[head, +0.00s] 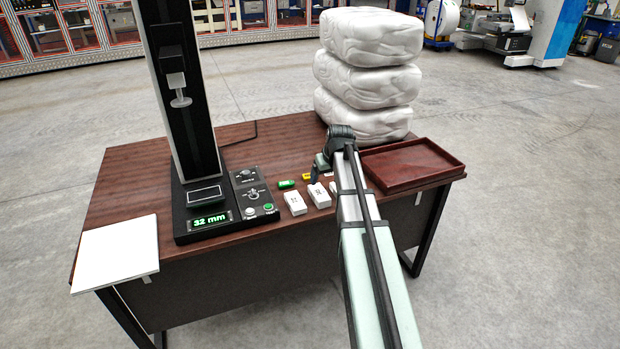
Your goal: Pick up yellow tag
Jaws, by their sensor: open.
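A small yellow tag (307,176) lies on the brown table, just right of a green tag (286,184). Part of the yellow tag is hidden behind my gripper. My gripper (316,180) is above the table, close to the yellow tag in the picture, at the end of my arm reaching in from the lower right. Its jaws are open, small and partly hidden by the arm. I cannot tell how high it is above the tag.
White blocks (295,203) lie in front of the tags. A black column device with a display (209,220) and control box (252,192) stands left. A red-brown tray (412,165) is right, stacked white bags (368,75) behind. A white panel (117,252) lies at the left corner.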

